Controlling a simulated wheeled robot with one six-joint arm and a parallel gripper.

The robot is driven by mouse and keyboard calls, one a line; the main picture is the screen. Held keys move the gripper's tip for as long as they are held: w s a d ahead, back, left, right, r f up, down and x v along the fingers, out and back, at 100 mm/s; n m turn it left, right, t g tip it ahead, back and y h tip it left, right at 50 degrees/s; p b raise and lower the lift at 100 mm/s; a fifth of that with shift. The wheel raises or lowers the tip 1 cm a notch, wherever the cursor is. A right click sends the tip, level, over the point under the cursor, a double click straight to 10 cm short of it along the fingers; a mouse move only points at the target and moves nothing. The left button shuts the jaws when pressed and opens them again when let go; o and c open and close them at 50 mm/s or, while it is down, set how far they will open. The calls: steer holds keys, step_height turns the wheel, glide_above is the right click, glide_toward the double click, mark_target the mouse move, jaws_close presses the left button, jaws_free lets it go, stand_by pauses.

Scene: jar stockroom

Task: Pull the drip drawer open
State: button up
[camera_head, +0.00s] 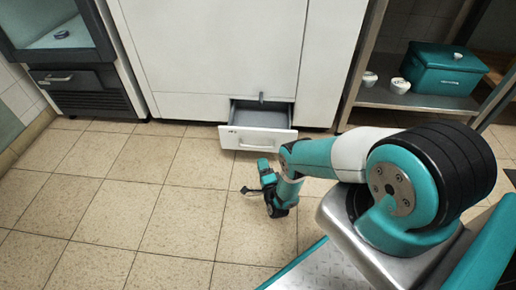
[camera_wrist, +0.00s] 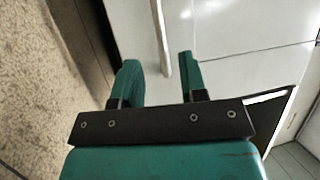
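The drip drawer (camera_head: 258,138) is a white-fronted drawer at the foot of the white cabinet. It stands pulled out, with its grey inside showing. Its pale bar handle (camera_head: 262,147) is on the front, and in the wrist view the bar (camera_wrist: 161,38) runs up from between the fingertips. My gripper (camera_head: 264,164) is low in front of the drawer, near the handle. In the wrist view my gripper (camera_wrist: 158,72) has its two teal fingers apart, with a gap on both sides of the bar. Whether the bar lies between the fingers or just beyond them is unclear.
The white cabinet (camera_head: 215,50) stands behind the drawer. A dark glass-fronted unit (camera_head: 85,90) is at the left. A steel shelf (camera_head: 420,100) at the right holds a teal box (camera_head: 444,72) and two small white jars (camera_head: 399,86). The tiled floor (camera_head: 120,200) at left is clear.

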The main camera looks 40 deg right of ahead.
steer(key=p+v, duration=0.1)
steer(key=v, duration=0.7)
steer(key=shift+w, duration=0.1)
